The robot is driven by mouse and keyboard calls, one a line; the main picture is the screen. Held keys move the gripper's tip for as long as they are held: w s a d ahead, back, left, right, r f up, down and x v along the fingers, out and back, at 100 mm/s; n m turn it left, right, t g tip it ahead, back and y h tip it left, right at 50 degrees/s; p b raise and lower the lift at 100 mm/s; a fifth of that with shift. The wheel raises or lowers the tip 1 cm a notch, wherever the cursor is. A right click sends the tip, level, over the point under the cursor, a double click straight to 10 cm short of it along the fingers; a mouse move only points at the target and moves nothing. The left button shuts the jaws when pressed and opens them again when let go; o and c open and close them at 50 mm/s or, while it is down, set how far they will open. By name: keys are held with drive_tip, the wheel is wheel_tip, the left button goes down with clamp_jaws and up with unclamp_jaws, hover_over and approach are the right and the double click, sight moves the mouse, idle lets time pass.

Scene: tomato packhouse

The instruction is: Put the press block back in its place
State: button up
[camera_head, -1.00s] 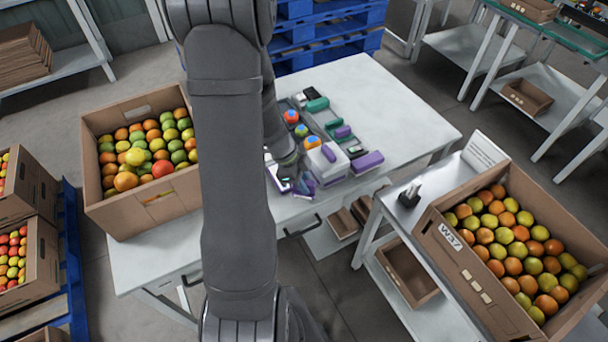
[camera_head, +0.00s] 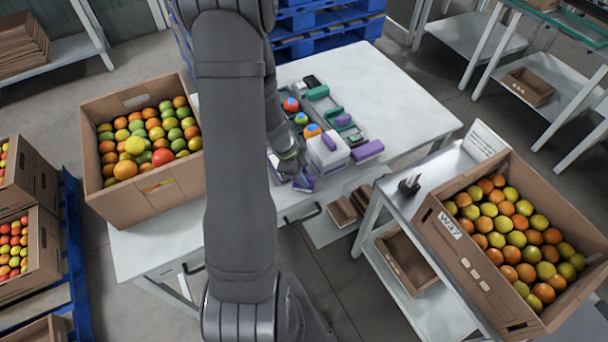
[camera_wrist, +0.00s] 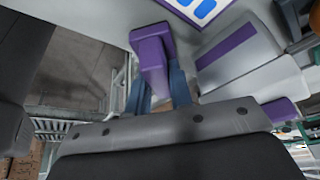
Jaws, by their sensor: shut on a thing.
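A purple block (camera_wrist: 152,62) with a wider end, which looks like the press block, sits between my gripper's fingers in the wrist view. My gripper (camera_head: 296,172) is shut on it at the table's front edge. The block (camera_head: 305,181) also shows in the head view, partly hidden by the gripper. A white box with a purple stripe (camera_head: 328,153) stands just to the right. The same box (camera_wrist: 246,62) shows in the wrist view. I cannot tell which spot is the block's place.
A grey tray with coloured balls and green pieces (camera_head: 314,108) lies behind the white box. Another purple piece (camera_head: 368,151) lies right of it. A cardboard box of tomatoes (camera_head: 155,205) stands at left. The table's right part (camera_head: 400,105) is clear.

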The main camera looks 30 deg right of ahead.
drive_tip(key=shift+f, duration=0.35)
drive_tip(key=o, duration=0.9)
drive_tip(key=shift+c, duration=1.4)
drive_tip(key=shift+r, duration=3.5)
drive_tip(key=shift+f, duration=0.15)
drive_tip(key=shift+f, duration=3.45)
drive_tip(key=shift+r, duration=0.15)
